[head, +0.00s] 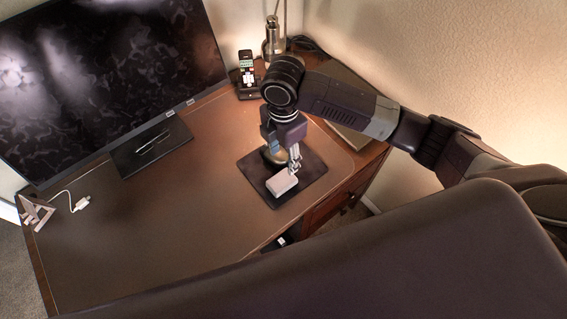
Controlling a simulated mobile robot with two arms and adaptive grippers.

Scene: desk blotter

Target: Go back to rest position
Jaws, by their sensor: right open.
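My right gripper (294,158) comes in from the right and points down over a dark square pad (310,172) on the desk. The gripper is open. A small pale box-shaped thing (281,184) lies on the pad, just in front of the fingertips. I cannot tell whether the fingers touch it. A rounded metallic thing (271,155) shows on the pad behind the gripper, partly hidden by it. My left gripper is not in view.
The brown desk (170,220) is mostly clear at its middle and front. A large monitor (100,80) stands at the left back. A phone in a dock (246,75) and a metal lamp base (273,45) stand at the back. A white cable plug (82,203) lies at left.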

